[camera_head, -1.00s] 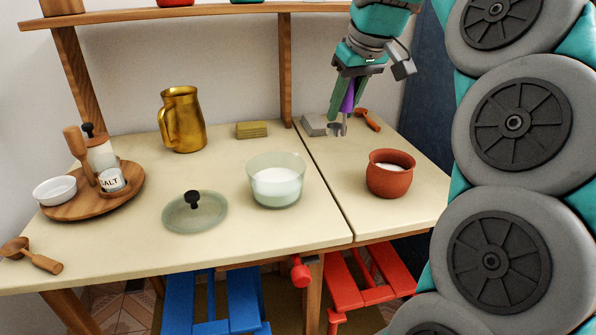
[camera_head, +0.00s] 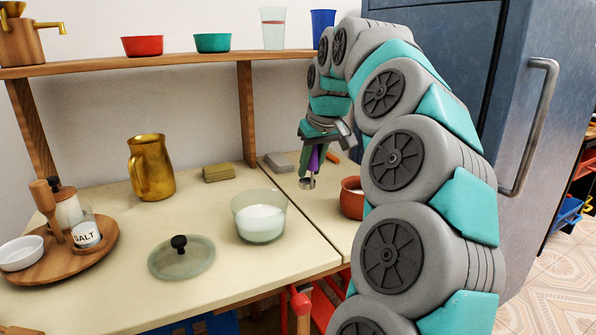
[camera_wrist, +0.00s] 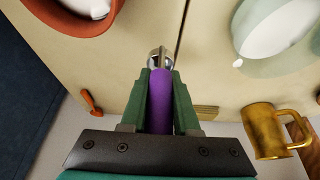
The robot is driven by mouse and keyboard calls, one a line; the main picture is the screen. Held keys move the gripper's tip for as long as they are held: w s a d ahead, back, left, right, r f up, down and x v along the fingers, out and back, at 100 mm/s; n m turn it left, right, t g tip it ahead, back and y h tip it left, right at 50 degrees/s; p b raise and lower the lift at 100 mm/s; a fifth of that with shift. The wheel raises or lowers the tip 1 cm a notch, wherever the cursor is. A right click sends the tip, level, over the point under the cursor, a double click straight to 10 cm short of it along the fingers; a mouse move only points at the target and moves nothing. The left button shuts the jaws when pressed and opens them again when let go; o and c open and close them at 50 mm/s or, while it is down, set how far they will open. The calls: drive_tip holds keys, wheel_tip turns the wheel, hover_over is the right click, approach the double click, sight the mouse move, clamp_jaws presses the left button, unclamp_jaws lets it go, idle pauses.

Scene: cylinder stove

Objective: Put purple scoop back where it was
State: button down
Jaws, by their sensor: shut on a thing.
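My gripper (camera_head: 311,165) is shut on the purple handle of the purple scoop (camera_wrist: 160,98). The handle runs between the two green fingers, and the round metal scoop end (camera_wrist: 157,57) sticks out past the fingertips. In the head view the scoop end (camera_head: 307,183) hangs low over the right-hand table part, near the seam and left of the terracotta pot (camera_head: 351,204). I cannot tell whether it touches the tabletop. The pot also shows in the wrist view (camera_wrist: 38,22), with white contents. What the scoop end holds is unclear.
A grey block (camera_head: 278,162) and yellow sponge (camera_head: 218,173) lie behind. A glass pot (camera_head: 240,226) with white contents, its lid (camera_head: 181,262) and a gold pitcher (camera_head: 151,170) stand left. A wooden scoop (camera_wrist: 91,103) lies nearby. A shelf (camera_head: 170,64) runs above the table.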

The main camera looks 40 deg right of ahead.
drive_tip(key=w, duration=0.4)
drive_tip(key=w+d, duration=0.1)
drive_tip(key=shift+w+d+f+p, duration=0.1)
drive_tip(key=shift+w+f+p, duration=0.15)
drive_tip(key=shift+w+p, duration=0.15)
drive_tip(key=shift+f, duration=1.75)
drive_tip(key=shift+f, duration=0.1)
drive_tip(key=c, duration=0.7)
unclamp_jaws()
drive_tip(key=shift+o, duration=0.2)
drive_tip(key=shift+r, duration=0.25)
drive_tip(key=v, duration=1.1)
drive_tip(key=shift+s+r, duration=0.25)
drive_tip(key=shift+r, duration=0.1)
